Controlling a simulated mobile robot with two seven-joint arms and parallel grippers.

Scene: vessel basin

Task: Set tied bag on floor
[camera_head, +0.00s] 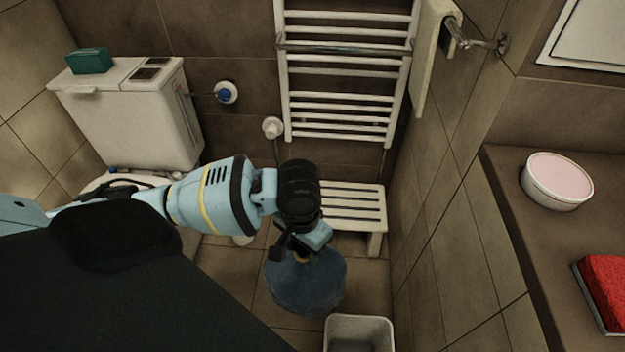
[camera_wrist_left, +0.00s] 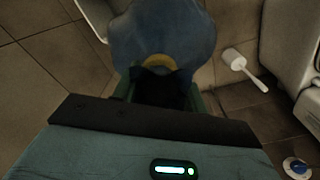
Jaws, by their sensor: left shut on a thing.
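The tied bag (camera_head: 306,285) is blue and rounded, with a yellow band at its neck. In the head view it hangs below my left gripper (camera_head: 302,256), over the tiled floor (camera_head: 240,272). In the left wrist view the bag (camera_wrist_left: 163,38) fills the top middle, and its yellow neck sits between the fingers of my left gripper (camera_wrist_left: 160,88). The gripper is shut on the bag's neck. I cannot tell whether the underside of the bag touches the floor. My right gripper is not in view.
A white bin (camera_head: 358,335) stands close to the bag, at the bottom. A white slatted stool (camera_head: 352,205) is behind it, below a towel rail (camera_head: 345,75). A toilet (camera_head: 130,115) is at the left, and a toilet brush (camera_wrist_left: 236,62) shows in the wrist view.

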